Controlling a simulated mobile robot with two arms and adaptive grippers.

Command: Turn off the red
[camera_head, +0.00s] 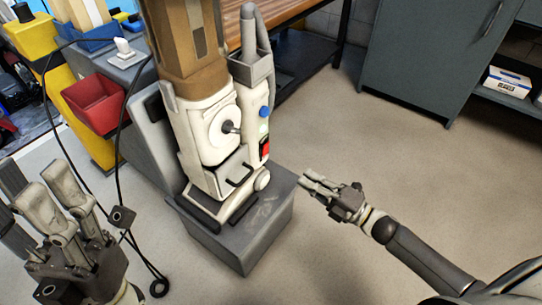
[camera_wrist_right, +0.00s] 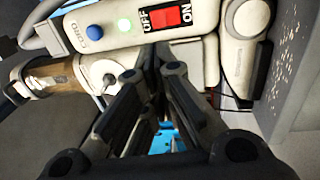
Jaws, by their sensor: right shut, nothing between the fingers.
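The red switch (camera_head: 265,149) is on the white switch panel at the right side of the beige and brown machine (camera_head: 207,120). In the right wrist view the red switch (camera_wrist_right: 165,17) lies between the letters OFF on its left and ON on its right. My right gripper (camera_head: 309,184) is shut and empty, to the right of the machine and apart from it in the head view. In the wrist view its fingertips (camera_wrist_right: 155,67) point toward the panel, below the switch. My left gripper (camera_head: 38,185) is at the lower left, its fingers spread and empty.
A blue button (camera_head: 264,112) and a lit pale green button sit above the switch. The machine stands on a grey base (camera_head: 262,222). A red bin (camera_head: 94,103) and black cables are at the left. The floor (camera_head: 350,130) right of the machine is clear.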

